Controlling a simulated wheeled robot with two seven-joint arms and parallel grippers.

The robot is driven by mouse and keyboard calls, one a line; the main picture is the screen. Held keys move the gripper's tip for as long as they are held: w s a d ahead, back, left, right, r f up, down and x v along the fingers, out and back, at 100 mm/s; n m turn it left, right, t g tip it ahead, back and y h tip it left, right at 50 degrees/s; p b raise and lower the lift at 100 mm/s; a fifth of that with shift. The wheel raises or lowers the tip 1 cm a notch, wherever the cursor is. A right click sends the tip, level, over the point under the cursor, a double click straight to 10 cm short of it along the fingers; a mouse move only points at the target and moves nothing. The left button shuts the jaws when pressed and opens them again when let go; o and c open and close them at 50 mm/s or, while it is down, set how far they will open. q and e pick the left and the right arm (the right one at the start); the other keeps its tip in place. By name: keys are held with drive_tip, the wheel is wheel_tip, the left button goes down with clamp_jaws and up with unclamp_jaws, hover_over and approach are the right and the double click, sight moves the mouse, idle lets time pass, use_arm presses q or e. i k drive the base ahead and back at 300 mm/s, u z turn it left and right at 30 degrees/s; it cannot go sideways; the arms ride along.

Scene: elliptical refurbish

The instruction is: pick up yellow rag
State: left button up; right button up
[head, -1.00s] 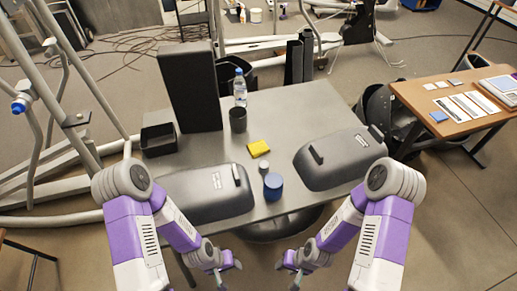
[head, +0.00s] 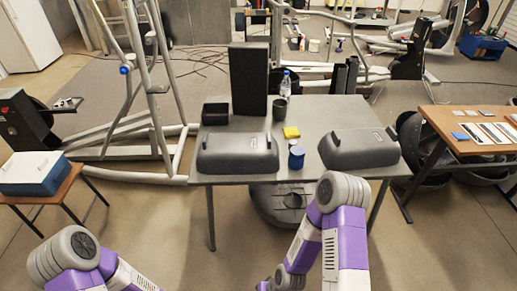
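The yellow rag (head: 291,132) lies flat on the grey table (head: 222,177), near its middle. It sits behind a small light-coloured cap (head: 293,143) and a blue can (head: 296,158). Both of my arms are low at the bottom of the head view, in front of the table and well short of the rag. My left gripper is outside the picture. My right arm bends down to the bottom edge, and its fingertips are not clearly visible.
Grey covers lie on the table at left (head: 237,153) and right (head: 358,148). Behind stand a black box (head: 249,80), a dark bin (head: 215,114), a dark cup (head: 280,107) and a water bottle (head: 285,84). Side tables stand left (head: 62,190) and right (head: 450,130).

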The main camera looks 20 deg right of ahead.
sight(290, 132)
drive_tip(key=z, duration=0.6)
drive_tip(key=i, duration=0.35)
drive_tip(key=z, duration=0.4)
